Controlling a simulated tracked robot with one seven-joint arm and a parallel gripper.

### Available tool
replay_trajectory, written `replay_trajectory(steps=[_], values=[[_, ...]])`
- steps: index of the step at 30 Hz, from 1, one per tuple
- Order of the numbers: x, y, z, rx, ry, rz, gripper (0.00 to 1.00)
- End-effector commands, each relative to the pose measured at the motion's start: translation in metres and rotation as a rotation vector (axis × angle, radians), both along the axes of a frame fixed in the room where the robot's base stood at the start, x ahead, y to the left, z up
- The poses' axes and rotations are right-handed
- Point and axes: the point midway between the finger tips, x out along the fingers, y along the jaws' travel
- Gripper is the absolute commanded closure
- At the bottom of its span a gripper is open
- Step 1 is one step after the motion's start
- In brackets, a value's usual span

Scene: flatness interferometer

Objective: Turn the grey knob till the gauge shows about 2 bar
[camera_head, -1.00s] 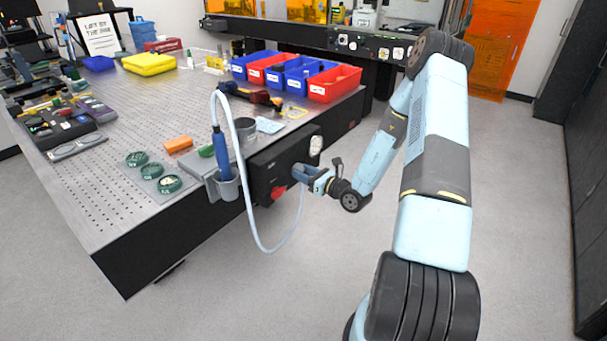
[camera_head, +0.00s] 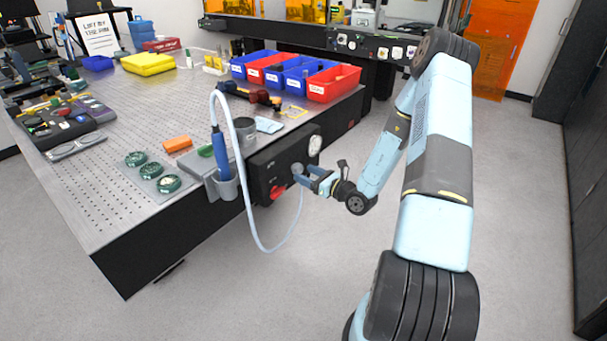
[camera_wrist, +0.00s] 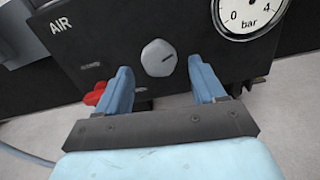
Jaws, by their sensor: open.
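In the head view the knob (camera_head: 297,168) shows small, just beyond my fingertips. My gripper (camera_wrist: 160,80) is open, one blue finger to each side of the knob's lower part and none touching it that I can see. It also shows in the head view (camera_head: 303,176). The gauge (camera_wrist: 252,12) is at the top right of the wrist view, marked 0, 4 and bar. Its upper part is cut off and I cannot read a needle.
A red knob (camera_head: 277,191) is at the panel's lower left, partly behind my finger in the wrist view. The floor (camera_head: 320,290) in front is clear.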

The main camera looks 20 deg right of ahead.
Motion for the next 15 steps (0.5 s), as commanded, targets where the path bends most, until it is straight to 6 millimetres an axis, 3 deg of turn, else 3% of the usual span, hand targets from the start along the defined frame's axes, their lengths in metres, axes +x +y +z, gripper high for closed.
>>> replay_trajectory(steps=[15], values=[[-0.078,-0.057,-0.001,0.0,0.003,-0.003,0.31]])
